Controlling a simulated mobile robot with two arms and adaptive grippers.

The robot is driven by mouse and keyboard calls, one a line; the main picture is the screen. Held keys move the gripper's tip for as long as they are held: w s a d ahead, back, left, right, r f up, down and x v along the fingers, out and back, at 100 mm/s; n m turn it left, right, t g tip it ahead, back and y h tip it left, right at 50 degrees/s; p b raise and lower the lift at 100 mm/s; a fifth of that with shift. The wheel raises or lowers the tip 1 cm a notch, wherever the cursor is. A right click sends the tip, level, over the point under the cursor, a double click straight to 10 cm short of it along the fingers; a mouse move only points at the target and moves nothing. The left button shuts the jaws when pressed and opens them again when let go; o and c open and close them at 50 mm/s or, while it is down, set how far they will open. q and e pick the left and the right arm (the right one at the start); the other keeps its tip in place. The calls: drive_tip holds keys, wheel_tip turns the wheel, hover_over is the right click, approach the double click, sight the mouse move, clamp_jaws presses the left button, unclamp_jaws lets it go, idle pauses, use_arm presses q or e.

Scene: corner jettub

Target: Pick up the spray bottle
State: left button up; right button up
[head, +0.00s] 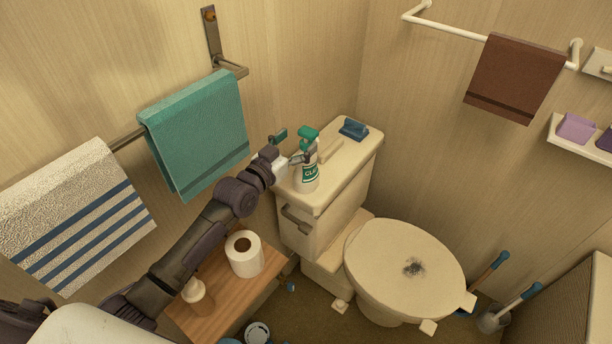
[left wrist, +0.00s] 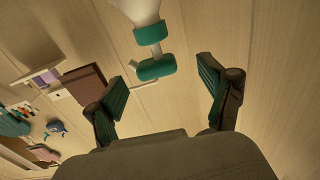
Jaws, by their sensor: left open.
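The spray bottle (head: 306,174) is white with a green spray head and a label. It stands upright on the toilet tank lid (head: 352,165) in the head view. My left gripper (head: 290,149) is open just left of the bottle, near its upper part. In the left wrist view, the bottle's green head and white upper body (left wrist: 151,45) show at the top, between the directions of the two spread fingers (left wrist: 163,78). The jaws hold nothing, and whether a finger touches the bottle is hard to tell. My right gripper is not in view.
A blue item (head: 353,129) lies on the tank's far end. Below my left arm is a wooden surface with a toilet paper roll (head: 244,254) and a small bottle (head: 194,291). A green towel (head: 196,134) hangs behind the arm. The closed toilet (head: 404,270) stands at right.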

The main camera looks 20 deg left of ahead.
sight(304, 137)
use_arm(q)
drive_tip(key=b+x, duration=0.1)
drive_tip(key=x, duration=0.1)
drive_tip(key=b+x, duration=0.1)
drive_tip(key=x, duration=0.1)
drive_tip(key=shift+d+f, duration=0.2)
drive_tip(key=shift+d, duration=0.05)
drive_tip(key=shift+w+d+r, duration=0.1)
drive_tip(key=shift+w, duration=0.15)
drive_tip(key=shift+s, duration=0.1)
drive_tip(key=shift+c, duration=0.3)
